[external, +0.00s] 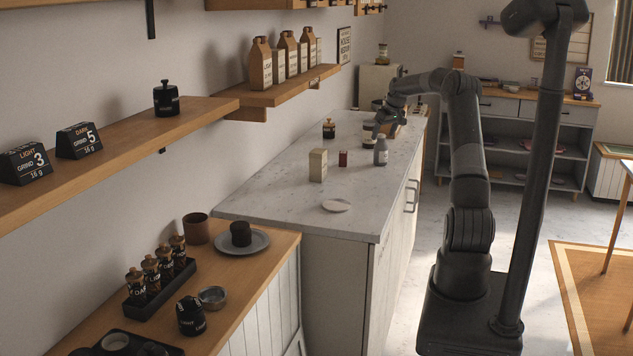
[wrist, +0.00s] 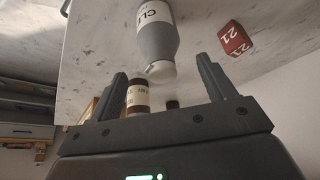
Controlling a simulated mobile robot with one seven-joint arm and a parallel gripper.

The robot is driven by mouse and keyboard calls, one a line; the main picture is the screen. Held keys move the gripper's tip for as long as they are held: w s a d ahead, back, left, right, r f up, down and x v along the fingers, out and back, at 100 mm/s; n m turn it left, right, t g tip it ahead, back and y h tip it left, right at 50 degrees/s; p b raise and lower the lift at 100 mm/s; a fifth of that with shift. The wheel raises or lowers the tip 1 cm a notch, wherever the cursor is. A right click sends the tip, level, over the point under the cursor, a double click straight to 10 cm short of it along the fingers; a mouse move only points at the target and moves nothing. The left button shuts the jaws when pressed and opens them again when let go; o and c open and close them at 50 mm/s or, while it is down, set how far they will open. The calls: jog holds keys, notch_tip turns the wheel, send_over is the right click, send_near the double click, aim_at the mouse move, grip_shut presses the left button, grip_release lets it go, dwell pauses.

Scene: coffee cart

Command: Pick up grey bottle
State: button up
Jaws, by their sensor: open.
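The grey bottle (external: 381,151) stands upright on the white marble counter, near its right edge. It has a pale label and a white cap. In the wrist view the grey bottle (wrist: 157,38) is at the top centre, ahead of the fingers and between their lines, not touched. My gripper (external: 382,122) hangs just above and behind the bottle in the external view. In the wrist view my gripper (wrist: 162,82) is open and empty, its two dark fingers spread apart.
A small red block (external: 343,158), also in the wrist view (wrist: 234,38), stands beside the bottle. A tan carton (external: 318,165) and a white dish (external: 337,205) are nearer. A dark jar (external: 328,129) and a labelled jar (wrist: 138,97) stand close by. The counter's front is mostly clear.

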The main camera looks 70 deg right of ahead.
aim_at(380, 141)
jog(key=x, duration=0.5)
jog(key=shift+w+f, duration=0.15)
jog(key=c, duration=1.2)
